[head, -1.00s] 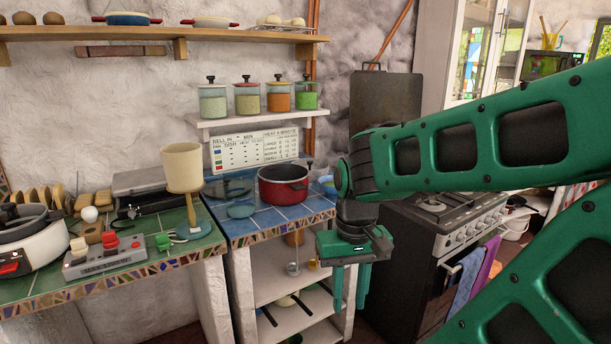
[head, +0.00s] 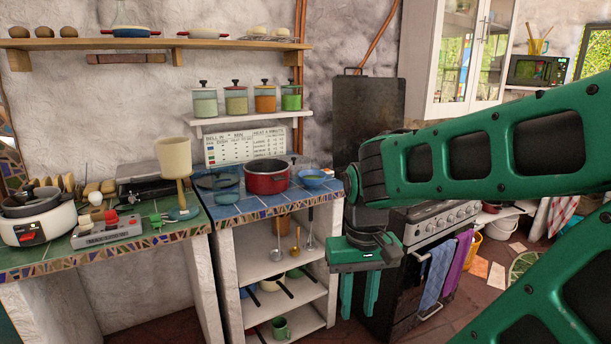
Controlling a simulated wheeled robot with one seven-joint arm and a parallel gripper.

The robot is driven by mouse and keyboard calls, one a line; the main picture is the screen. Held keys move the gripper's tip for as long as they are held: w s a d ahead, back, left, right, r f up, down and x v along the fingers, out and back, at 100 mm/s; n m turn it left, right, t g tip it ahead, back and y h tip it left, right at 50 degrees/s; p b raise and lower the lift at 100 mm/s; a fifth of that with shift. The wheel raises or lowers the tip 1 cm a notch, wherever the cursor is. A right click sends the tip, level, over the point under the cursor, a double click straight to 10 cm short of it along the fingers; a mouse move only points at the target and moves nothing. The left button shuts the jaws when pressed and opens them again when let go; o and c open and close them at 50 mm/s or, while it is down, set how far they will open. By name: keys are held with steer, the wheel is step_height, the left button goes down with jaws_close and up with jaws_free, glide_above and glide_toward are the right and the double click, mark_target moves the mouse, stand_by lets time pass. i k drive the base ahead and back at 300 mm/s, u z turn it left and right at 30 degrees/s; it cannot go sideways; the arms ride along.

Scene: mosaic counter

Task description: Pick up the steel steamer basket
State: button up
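My gripper (head: 358,302) hangs fingers down in front of the stove, to the right of the blue-tiled counter. Its two fingers are apart with nothing between them. I cannot clearly make out a steel steamer basket. A dark, shallow round item (head: 214,181) lies on the blue-tiled counter (head: 240,207) behind a small blue bowl (head: 227,198); it is too small to tell whether it is a basket or a lid. A red pot (head: 266,178) stands just right of it, and its inside is mostly hidden.
A blue bowl (head: 314,178) sits right of the pot. A beige lamp-like object (head: 174,157) and a white cooker (head: 38,222) stand on the green-tiled counter to the left. Shelves below hold pans and a green mug (head: 281,328). The stove (head: 408,265) stands behind my gripper.

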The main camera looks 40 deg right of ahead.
mark_target(297, 163)
steer(key=k, duration=0.75)
steer(key=z, duration=0.9)
steer(key=i, duration=1.85)
steer(key=u, duration=0.5)
